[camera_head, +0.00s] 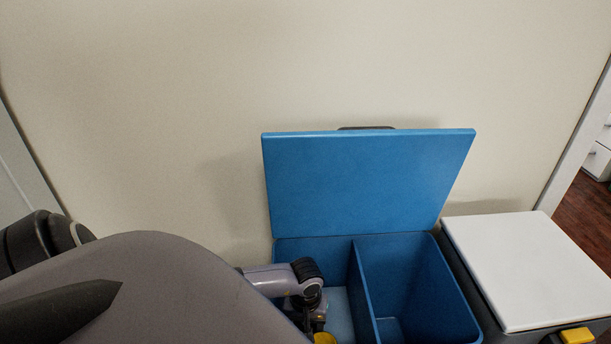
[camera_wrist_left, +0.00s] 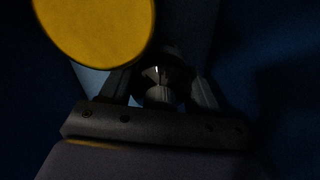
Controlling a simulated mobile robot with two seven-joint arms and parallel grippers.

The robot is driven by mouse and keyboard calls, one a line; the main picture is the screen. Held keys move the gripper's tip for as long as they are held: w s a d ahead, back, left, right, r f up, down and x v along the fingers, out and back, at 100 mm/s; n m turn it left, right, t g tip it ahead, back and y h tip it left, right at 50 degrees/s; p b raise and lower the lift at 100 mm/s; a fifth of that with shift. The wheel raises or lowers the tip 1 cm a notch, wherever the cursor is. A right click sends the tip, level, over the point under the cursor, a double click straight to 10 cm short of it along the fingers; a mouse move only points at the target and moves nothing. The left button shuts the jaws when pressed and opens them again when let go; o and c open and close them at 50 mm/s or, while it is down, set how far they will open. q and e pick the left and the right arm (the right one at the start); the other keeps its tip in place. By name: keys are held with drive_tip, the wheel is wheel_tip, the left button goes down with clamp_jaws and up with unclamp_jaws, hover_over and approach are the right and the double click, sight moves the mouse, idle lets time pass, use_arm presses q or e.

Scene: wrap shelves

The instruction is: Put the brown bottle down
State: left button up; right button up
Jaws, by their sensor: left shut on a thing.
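The blue bin (camera_head: 421,240) has its lid (camera_head: 365,185) raised and two compartments side by side. My left gripper (camera_head: 314,322) reaches down inside its left compartment. In the left wrist view my left gripper (camera_wrist_left: 161,88) is shut on a dark, shiny thing, which I take to be the brown bottle (camera_wrist_left: 163,75). Its colour and most of its shape are lost in the dark. I cannot tell whether it touches the bin floor. My right gripper is not in view.
A yellow round thing (camera_wrist_left: 95,25) is close to the left gripper; a yellow patch also shows in the head view (camera_head: 325,338). The right compartment (camera_head: 405,285) looks empty. A white-topped box (camera_head: 525,265) stands at the right, and a wall (camera_head: 330,70) behind.

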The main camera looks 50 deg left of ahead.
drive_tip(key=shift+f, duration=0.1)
use_arm(q)
drive_tip(key=shift+f, duration=0.2)
drive_tip(key=o, duration=1.1)
drive_tip(key=shift+r, duration=0.1)
drive_tip(key=shift+o, duration=0.2)
drive_tip(key=shift+r, duration=0.1)
drive_tip(key=shift+r, duration=0.25)
wheel_tip(320, 180, up, 11)
drive_tip(key=p, duration=0.5)
drive_tip(key=shift+r, duration=0.3)
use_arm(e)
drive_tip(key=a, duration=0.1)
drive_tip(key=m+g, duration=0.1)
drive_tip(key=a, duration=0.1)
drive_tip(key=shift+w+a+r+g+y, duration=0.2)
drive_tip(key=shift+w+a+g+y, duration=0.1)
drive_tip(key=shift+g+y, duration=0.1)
